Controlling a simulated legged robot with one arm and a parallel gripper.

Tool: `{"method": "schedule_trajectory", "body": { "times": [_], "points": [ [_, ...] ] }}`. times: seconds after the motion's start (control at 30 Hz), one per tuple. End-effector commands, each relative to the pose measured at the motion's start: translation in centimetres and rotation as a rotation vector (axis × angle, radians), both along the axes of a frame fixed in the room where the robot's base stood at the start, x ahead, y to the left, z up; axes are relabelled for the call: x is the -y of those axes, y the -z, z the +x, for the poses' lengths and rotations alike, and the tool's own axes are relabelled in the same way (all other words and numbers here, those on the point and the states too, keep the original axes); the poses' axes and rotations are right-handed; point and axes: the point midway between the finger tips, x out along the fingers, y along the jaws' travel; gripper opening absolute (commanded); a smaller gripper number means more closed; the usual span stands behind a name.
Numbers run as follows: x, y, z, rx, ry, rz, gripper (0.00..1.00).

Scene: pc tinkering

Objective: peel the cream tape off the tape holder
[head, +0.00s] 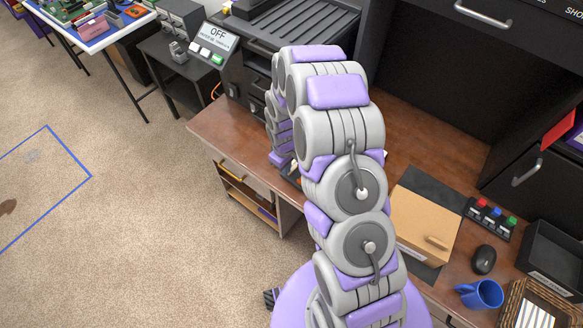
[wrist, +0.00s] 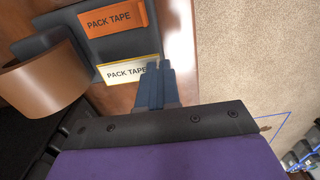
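The cream tape (wrist: 129,70), marked PACK TAPE, lies on the dark tape holder (wrist: 87,50) in the wrist view. It looks flat, and its right end is beside my fingertips. My gripper (wrist: 156,65) points at that right end, with its two dark blue fingers close together. The fingertips overlap the tape's lower right corner in the picture; I cannot tell whether any tape is between them. An orange tape piece (wrist: 109,20), also marked PACK TAPE, is above it on the holder. In the head view my arm hides the holder and gripper.
A brown tape roll (wrist: 45,82) is left of the cream tape. The brown desk (head: 222,128) carries a tan box (head: 424,222), a black mouse (head: 484,260), a blue mug (head: 482,295) and a button panel (head: 490,218). Carpet lies open to the left.

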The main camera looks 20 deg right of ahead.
Motion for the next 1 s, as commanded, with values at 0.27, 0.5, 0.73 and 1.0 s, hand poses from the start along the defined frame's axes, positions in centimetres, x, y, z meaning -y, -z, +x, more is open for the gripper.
{"method": "schedule_trajectory", "body": {
  "times": [0.27,0.5,0.73,1.0],
  "points": [
    [-0.1,-0.5,-0.1,0.000,0.000,0.000,0.00],
    [-0.2,-1.0,-0.1,0.000,0.000,0.000,0.00],
    [-0.3,-1.3,-0.2,0.000,0.000,0.000,0.00],
    [-0.3,-1.3,-0.2,0.000,0.000,0.000,0.00]
  ]
}}
